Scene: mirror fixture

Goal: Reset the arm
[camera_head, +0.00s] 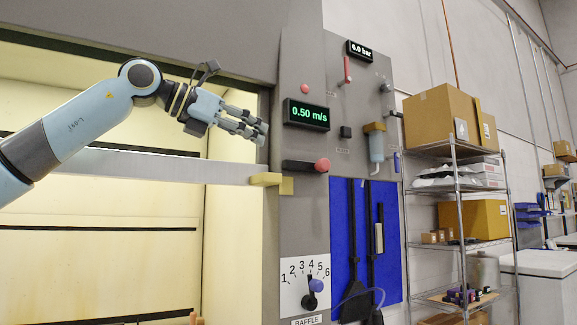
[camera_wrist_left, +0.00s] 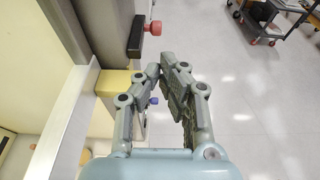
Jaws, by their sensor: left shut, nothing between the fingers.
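My left arm reaches in from the left in the head view, across the front of the lit, pale yellow booth. My left gripper (camera_head: 258,132) points right and slightly down, in front of the grey control panel's left edge. It is shut and empty, and the wrist view (camera_wrist_left: 166,72) shows its fingertips close together. The gripper is above the yellow block (camera_head: 270,179) and the white rail (camera_head: 160,167), apart from them as far as I can tell. The dark lever with a red knob (camera_head: 322,165) is to the right and lower. My right gripper is not in view.
The panel carries a green 0.50 m/s display (camera_head: 307,114), a 6.0 bar display (camera_head: 360,51) and a baffle dial (camera_head: 313,285). A blue tool board (camera_head: 345,230) hangs beside it. A wire shelf with boxes (camera_head: 450,112) stands right. Open floor (camera_wrist_left: 245,120) shows in the wrist view.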

